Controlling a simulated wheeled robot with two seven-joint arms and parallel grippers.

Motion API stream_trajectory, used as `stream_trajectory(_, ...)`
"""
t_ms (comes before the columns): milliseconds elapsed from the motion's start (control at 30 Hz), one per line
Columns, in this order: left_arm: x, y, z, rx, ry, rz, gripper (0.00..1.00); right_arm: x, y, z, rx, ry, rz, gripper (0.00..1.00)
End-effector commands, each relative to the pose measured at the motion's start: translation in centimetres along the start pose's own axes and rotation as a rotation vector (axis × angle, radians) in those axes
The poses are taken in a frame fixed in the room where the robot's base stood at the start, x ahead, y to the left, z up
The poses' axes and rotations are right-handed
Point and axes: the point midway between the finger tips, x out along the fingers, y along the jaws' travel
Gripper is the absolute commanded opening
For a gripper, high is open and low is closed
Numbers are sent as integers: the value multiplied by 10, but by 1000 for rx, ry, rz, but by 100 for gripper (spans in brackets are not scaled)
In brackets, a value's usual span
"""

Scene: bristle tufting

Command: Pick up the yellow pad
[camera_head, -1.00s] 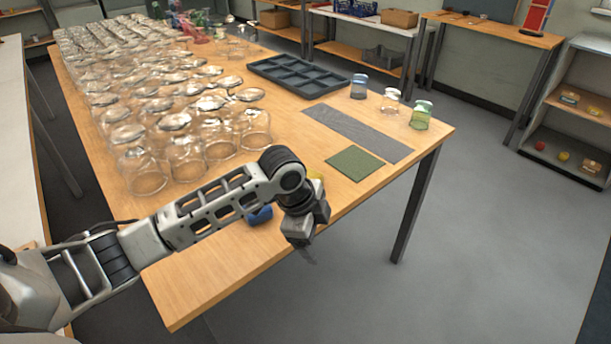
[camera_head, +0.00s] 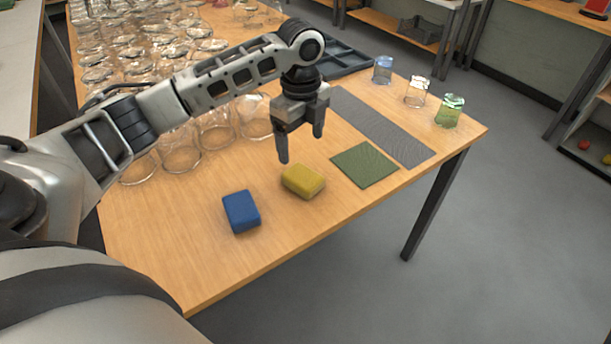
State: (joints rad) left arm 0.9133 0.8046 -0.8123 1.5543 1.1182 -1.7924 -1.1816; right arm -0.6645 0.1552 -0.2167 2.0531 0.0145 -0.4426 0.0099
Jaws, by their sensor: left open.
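The yellow pad (camera_head: 303,181) is a small rounded block lying flat on the wooden table near its front edge. My left gripper (camera_head: 302,147) is open and empty, pointing down above the yellow pad and apart from it. One finger hangs over the pad's left end and the other is further right and back. The pad is uncovered in the head view. My right gripper does not show.
A blue pad (camera_head: 241,211) lies left of the yellow one. A green mat (camera_head: 364,165) and a grey strip (camera_head: 385,128) lie to the right. Tinted glasses (camera_head: 449,111) stand behind. Many clear glasses (camera_head: 215,132) fill the left.

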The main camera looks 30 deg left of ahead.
Motion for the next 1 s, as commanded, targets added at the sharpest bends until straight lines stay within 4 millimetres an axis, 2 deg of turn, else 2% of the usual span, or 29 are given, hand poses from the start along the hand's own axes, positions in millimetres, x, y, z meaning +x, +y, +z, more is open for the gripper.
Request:
stream_trajectory(33,13,1,0,-1,1,4,82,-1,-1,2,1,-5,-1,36)
stream_trajectory(200,42,0,0,0,0,2,82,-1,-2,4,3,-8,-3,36)
stream_trajectory(467,62,-1,0,-1,0,0,82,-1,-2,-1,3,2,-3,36)
stream_trajectory(700,97,-2,0,0,0,1,82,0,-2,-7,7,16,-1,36)
stream_trajectory(833,107,-2,0,0,0,-2,82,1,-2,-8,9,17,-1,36)
stream_trajectory(1000,108,-2,0,0,0,-3,82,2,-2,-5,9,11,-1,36)
